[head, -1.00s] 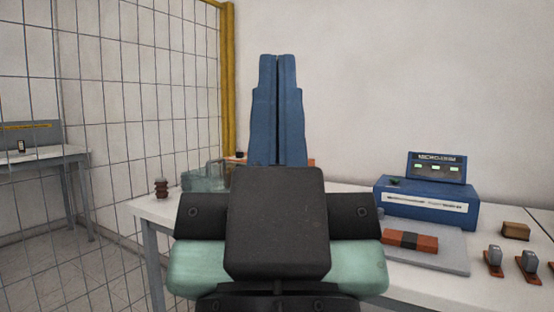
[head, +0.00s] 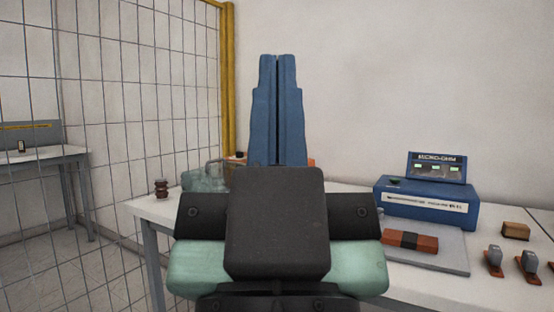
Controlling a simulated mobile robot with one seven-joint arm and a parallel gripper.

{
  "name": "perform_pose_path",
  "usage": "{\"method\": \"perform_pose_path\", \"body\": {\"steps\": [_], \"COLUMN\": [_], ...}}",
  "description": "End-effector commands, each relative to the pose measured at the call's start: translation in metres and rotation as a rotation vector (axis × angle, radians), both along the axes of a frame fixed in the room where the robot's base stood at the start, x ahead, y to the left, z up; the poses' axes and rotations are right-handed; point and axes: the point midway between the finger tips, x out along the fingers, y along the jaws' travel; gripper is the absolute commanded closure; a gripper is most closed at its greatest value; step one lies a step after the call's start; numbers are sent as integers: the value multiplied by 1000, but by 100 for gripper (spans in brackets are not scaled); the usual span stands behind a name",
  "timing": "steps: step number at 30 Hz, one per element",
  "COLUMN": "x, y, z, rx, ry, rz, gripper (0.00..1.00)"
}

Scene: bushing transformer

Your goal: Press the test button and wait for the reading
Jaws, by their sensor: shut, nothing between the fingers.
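My gripper (head: 277,60) stands upright in the middle of the view, its two blue fingers shut together with nothing between them. A blue meter (head: 412,206) with a raised display panel (head: 436,167) stands on the right part of the table; the panel shows several small green lit windows, too small to read. A small dark round part (head: 395,181) sits on top of the meter at its left; I cannot tell whether it is the test button. My gripper is to the left of the meter and apart from it in the picture.
A brown and black block (head: 410,241) lies on a grey plate (head: 455,262) before the meter. Clamps (head: 494,260) and a tan block (head: 515,231) are at right. A brown bushing (head: 161,189) and a translucent greenish container (head: 203,178) are at left, near a mesh fence (head: 140,110).

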Motion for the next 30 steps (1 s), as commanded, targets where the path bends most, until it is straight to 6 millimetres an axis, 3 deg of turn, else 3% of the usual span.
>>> {"method": "perform_pose_path", "body": {"steps": [9, 14, 20, 30], "x": [0, 0, 0, 0], "y": [0, 0, 0, 0], "z": [1, 13, 57, 172], "rx": [0, 0, 0, 0], "ry": [0, 0, 0, -1], "rz": [0, 0, 0, 1], "gripper": [100, 100, 100, 100]}}
